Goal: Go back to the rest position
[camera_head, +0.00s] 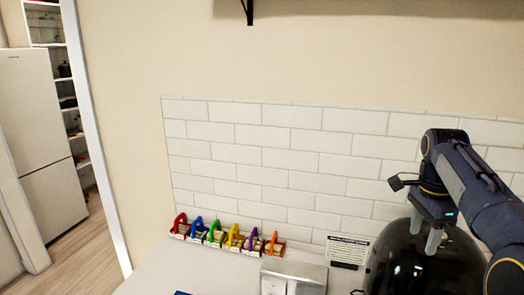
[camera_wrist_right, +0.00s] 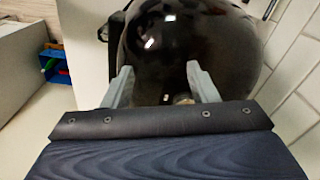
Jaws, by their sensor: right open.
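My right gripper (camera_head: 426,236) is at the right of the head view, its fingers pointing down in front of a glossy black rounded object (camera_head: 420,268). In the right wrist view its two grey fingers (camera_wrist_right: 160,88) stand wide apart, with nothing held between them. The same black object (camera_wrist_right: 185,45) fills the space beyond the fingertips. I cannot tell whether the fingers touch it. My left gripper is not in either view.
A row of several coloured-handled items (camera_head: 230,236) stands along the white tiled wall. A metallic box (camera_head: 293,275) and a printed sign (camera_head: 347,250) are left of the black object. The white counter (camera_head: 160,270) is partly clear. A shelf bracket (camera_head: 249,12) hangs above.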

